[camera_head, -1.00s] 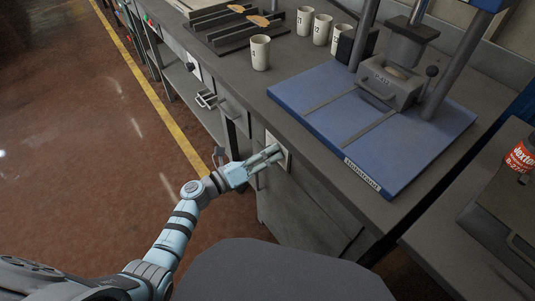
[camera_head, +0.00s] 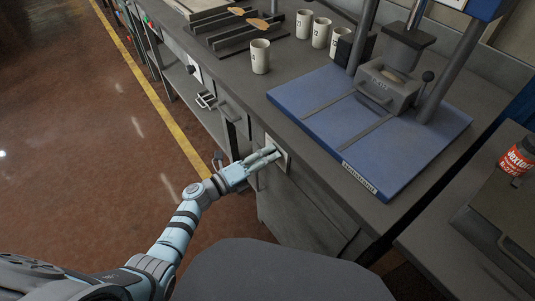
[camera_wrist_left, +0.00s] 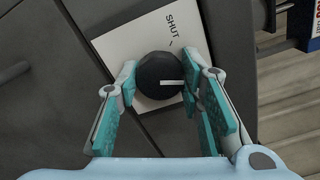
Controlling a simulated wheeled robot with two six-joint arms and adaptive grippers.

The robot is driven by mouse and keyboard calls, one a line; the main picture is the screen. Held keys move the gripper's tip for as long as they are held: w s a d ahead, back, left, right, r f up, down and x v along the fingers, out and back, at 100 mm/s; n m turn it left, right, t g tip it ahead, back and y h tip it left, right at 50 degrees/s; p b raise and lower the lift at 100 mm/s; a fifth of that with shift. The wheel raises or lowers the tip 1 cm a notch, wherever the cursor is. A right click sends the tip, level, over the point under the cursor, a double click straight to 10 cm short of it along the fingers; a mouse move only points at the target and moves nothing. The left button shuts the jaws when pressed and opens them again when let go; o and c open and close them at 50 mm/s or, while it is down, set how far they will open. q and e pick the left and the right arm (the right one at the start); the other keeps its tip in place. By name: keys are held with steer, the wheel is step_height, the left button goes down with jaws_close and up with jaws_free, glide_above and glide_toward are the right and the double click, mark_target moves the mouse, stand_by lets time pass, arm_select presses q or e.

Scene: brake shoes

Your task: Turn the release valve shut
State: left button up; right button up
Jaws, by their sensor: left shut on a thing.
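The release valve is a round black knob (camera_wrist_left: 160,76) with a white pointer line, on a white plate (camera_wrist_left: 118,46) marked SHUT. The plate also shows in the head view (camera_head: 280,153) on the front of the bench. In the left wrist view the pointer line points to the right, while the SHUT mark is above the knob's upper right. My left gripper (camera_wrist_left: 160,90) has its teal-padded fingers on either side of the knob and is shut on it. In the head view its fingers (camera_head: 268,158) reach the plate and hide the knob. My right gripper is not in view.
A blue press base (camera_head: 370,130) with a metal block stands on the bench above the plate. Several white cups (camera_head: 260,56) stand farther back. Drawer handles (camera_head: 206,100) stick out left of the plate. A red-labelled bottle (camera_head: 517,160) is at the right.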

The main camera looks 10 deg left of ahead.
arm_select(q)
steer(key=n+p, duration=0.4)
steer(key=n, duration=0.9)
steer(key=shift+n, duration=0.3)
stand_by(0.3)
steer(key=o, duration=1.2)
